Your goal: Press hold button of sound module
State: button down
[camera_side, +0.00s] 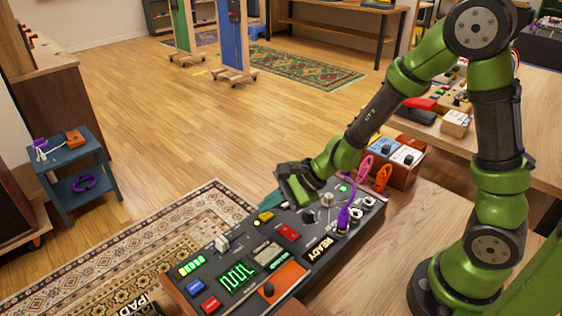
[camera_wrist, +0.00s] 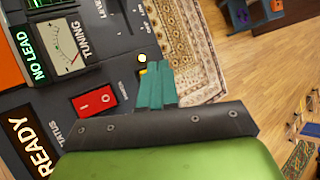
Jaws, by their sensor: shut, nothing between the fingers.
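The sound module (camera_side: 212,265) is a dark panel with a green waveform screen, a READY display, knobs and coloured buttons. A yellow button (camera_side: 264,217) sits near its far edge; it also shows in the wrist view (camera_wrist: 142,72), partly beside my fingers. Its label is not readable, so I cannot tell if it is the hold button. A red rocker switch (camera_side: 288,232) is nearby, also in the wrist view (camera_wrist: 97,101). My gripper (camera_side: 271,201) is shut and empty, its teal fingertips (camera_wrist: 157,84) close beside the yellow button. Contact cannot be told.
A purple cable (camera_side: 346,208) and several jacks stand at the module's right end. Pink and orange clips (camera_side: 381,177) and a pedal box (camera_side: 404,160) are behind it. Blue and red buttons (camera_side: 209,303) are at the near left. Open floor lies beyond the module.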

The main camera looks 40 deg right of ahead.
aim_at(270, 216)
jog(key=shift+f, duration=0.15)
jog(key=shift+f, duration=0.4)
dwell(0.5)
jog(key=shift+r, duration=0.55)
jog(key=shift+r, duration=3)
